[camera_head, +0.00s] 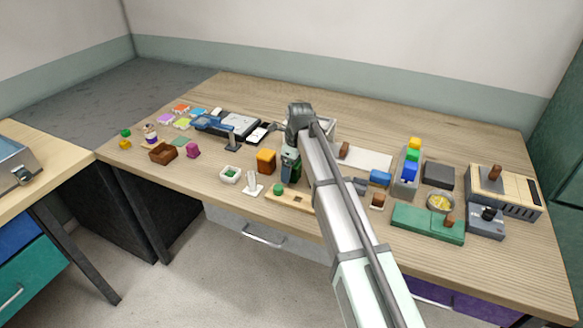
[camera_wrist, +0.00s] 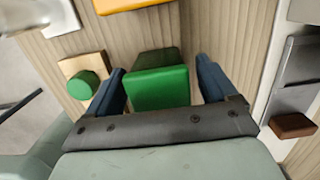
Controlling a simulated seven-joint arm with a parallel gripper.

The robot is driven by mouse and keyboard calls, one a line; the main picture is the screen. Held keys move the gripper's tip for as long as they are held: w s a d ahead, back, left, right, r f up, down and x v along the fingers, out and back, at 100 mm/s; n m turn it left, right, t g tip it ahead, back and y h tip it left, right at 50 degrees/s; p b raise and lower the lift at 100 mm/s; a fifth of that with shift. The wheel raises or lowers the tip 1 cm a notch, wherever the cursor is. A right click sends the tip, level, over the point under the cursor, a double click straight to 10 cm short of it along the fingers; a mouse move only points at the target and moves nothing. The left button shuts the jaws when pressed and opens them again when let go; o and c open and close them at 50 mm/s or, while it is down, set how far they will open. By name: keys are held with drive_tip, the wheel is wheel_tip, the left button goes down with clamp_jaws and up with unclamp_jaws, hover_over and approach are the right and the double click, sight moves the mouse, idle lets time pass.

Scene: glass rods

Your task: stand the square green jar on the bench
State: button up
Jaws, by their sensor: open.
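The square green jar (camera_wrist: 157,82) shows in the wrist view as a green block with rounded edges, between the two fingers of my gripper (camera_wrist: 160,82). One finger is on its left and the other on its right, with a narrow gap on the right side; I cannot tell whether the left finger touches. My gripper is open and around the jar, not closed on it. In the head view my gripper (camera_head: 290,170) is low over the middle of the bench (camera_head: 330,218), and I cannot make out the jar clearly from the hand there.
A wooden board with a green round knob (camera_head: 278,189) lies in front, beside a white stand (camera_head: 252,186). Several devices crowd the right side.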

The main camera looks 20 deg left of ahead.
drive_tip(key=shift+r, duration=0.1)
drive_tip(key=r, duration=0.4)
drive_tip(key=d+r, duration=0.1)
drive_tip(key=r, duration=0.7)
drive_tip(key=shift+d, duration=0.25)
